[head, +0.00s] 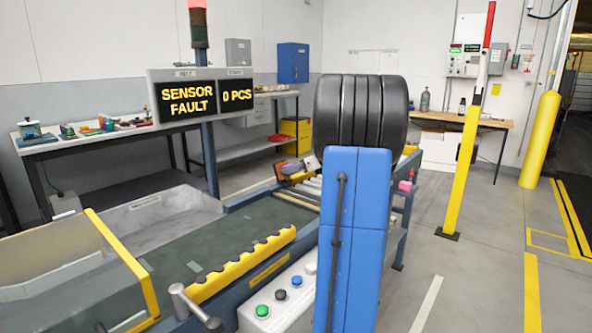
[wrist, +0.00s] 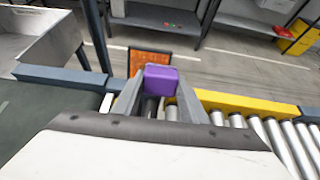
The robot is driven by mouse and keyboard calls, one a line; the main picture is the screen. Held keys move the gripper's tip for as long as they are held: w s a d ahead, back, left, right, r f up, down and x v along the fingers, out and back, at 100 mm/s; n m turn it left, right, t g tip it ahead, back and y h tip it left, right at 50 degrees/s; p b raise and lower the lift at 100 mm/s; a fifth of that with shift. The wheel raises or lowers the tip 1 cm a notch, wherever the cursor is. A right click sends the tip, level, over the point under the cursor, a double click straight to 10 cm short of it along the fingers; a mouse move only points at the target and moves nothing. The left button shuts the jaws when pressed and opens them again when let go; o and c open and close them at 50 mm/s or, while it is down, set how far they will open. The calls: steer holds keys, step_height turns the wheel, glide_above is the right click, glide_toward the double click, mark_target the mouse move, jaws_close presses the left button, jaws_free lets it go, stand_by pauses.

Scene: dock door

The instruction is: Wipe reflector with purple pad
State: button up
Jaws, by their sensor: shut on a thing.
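My gripper (wrist: 160,90) is shut on the purple pad (wrist: 161,79), which sits between its two grey fingers in the wrist view. Just beyond the pad is the orange reflector (wrist: 142,64) in a dark frame, at the side of the conveyor. The pad covers the reflector's lower right part in this view. I cannot tell whether pad and reflector touch. In the head view my arm hides the gripper and most of the area around it; a small orange patch (head: 291,168) shows left of the arm.
The roller conveyor (wrist: 285,140) with a yellow rail (wrist: 245,103) lies to the right in the wrist view. A metal chute (head: 165,215) and green belt (head: 205,243) are to the left. The display (head: 201,97) reads SENSOR FAULT, 0 PCS. A yellow post (head: 463,180) stands right.

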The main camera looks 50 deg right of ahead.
steer(key=shift+s+a, duration=0.2)
steer(key=shift+a, duration=2.65)
steer(key=shift+r, duration=0.4)
steer(key=shift+w+d+f, duration=0.1)
steer(key=shift+w+d, duration=0.1)
steer(key=shift+d, duration=1.55)
steer(key=shift+w+d, duration=0.2)
steer(key=shift+d, duration=1.55)
steer(key=shift+s+a, duration=0.15)
steer(key=shift+a, duration=1.6)
steer(key=shift+s+a, duration=0.15)
steer(key=shift+a, duration=1.55)
steer(key=shift+s, duration=0.1)
steer(key=shift+f+v, duration=0.15)
steer(key=shift+v, duration=1.3)
steer(key=shift+f+v, duration=0.1)
steer(key=shift+v, duration=1.35)
